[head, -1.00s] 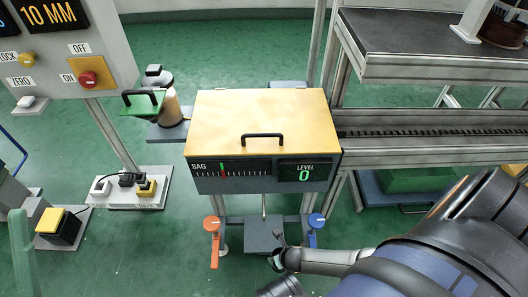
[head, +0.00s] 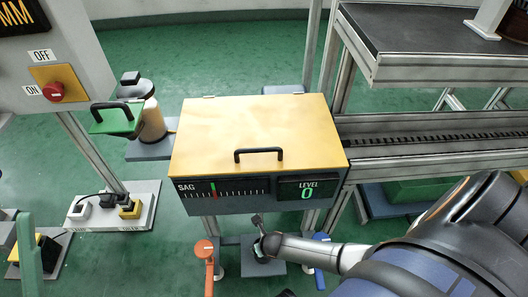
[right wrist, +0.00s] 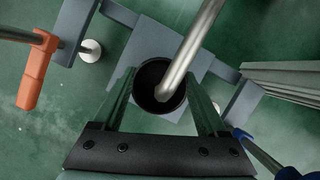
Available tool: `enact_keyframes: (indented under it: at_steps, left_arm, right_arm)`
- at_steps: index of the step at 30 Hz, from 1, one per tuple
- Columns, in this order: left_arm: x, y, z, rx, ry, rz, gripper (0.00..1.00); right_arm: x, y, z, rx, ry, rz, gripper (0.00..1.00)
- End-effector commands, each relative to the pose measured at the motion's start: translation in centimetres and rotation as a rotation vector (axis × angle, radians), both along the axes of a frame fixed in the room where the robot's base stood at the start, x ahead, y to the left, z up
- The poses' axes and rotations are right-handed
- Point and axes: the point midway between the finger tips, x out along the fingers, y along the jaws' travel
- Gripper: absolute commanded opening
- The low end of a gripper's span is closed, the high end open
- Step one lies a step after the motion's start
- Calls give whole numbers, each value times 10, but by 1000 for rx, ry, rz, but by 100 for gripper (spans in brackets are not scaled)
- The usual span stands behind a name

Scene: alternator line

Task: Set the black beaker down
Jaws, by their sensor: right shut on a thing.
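The black beaker (right wrist: 147,78) is between the two fingers of my right gripper (right wrist: 160,82) in the right wrist view, seen from above with its round mouth open. My right gripper is shut on it. In the head view my right gripper (head: 261,245) is low, below the front of the yellow-topped machine (head: 263,130). A metal pipe (right wrist: 195,45) slants across the beaker's mouth. A grey plate (right wrist: 176,45) lies beneath the beaker; whether they touch cannot be told. My left gripper is not in view.
An orange-handled valve (head: 206,256) stands left of the plate and a blue-handled valve (head: 320,260) right. The machine shows a green SAG mark and level 0. A conveyor (head: 430,135) runs to the right. A control panel (head: 55,55) stands at the left.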

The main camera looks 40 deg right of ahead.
Motion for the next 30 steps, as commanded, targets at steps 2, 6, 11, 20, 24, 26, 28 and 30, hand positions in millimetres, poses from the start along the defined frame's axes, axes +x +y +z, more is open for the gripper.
enact_keyframes:
  at_steps: [2, 6, 11, 20, 24, 26, 28, 30]
  left_arm:
    - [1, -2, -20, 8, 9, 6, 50]
    - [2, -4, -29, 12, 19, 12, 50]
    - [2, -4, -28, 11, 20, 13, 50]
    - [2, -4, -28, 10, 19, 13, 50]
    - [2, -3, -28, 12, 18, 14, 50]
    - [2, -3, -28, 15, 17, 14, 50]
    - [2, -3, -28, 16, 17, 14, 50]
    - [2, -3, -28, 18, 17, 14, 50]
  right_arm:
    - [5, 1, -14, 2, -3, 2, 17]
    - [9, 2, -19, 2, -3, 7, 17]
    - [9, 2, -17, 1, -3, 8, 17]
    - [9, 2, -18, 0, -2, 9, 83]
    - [9, 2, -18, 0, -2, 9, 99]
    - [9, 2, -18, 0, -2, 9, 100]
    - [9, 2, -18, 0, -2, 9, 100]
    - [9, 2, -18, 0, -2, 9, 100]
